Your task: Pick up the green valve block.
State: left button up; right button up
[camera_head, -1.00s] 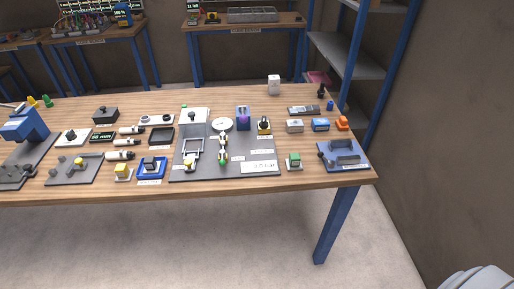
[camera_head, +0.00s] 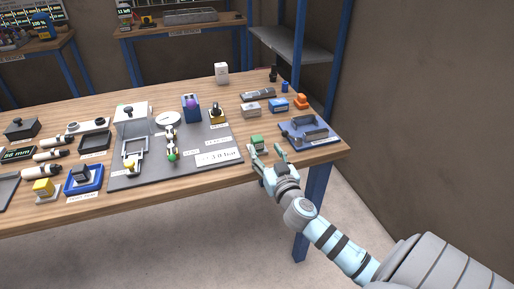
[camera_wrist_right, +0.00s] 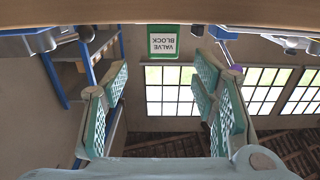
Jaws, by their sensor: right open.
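The green valve block (camera_head: 257,142) sits on the wooden table near its front edge, right of the grey mat. In the right wrist view, its green face with a white "VALVE BLOCK" label (camera_wrist_right: 163,43) appears upside down at the top centre, framed between the fingers. My right gripper (camera_head: 266,153) is open at the table's front edge, its fingers pointing toward the block and partly covering its surroundings. In the right wrist view, the gripper's (camera_wrist_right: 162,90) green-padded fingers are spread wide with nothing between the pads. My left gripper is not in view.
A blue fixture tray (camera_head: 325,138) lies right of the block, near the gripper. The dark grey mat (camera_head: 200,170) with several parts lies to the left. White, blue and orange items stand behind. A blue table leg (camera_head: 313,200) is below my right arm.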

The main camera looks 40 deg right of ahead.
aim_at(259, 142)
jog(key=x, duration=0.7)
jog(key=shift+a, duration=0.2)
jog(key=shift+w+d+f, duration=0.1)
jog(key=shift+w+d, duration=0.05)
jog(key=shift+w, duration=0.25)
jog(key=shift+s, duration=0.1)
grip_shut()
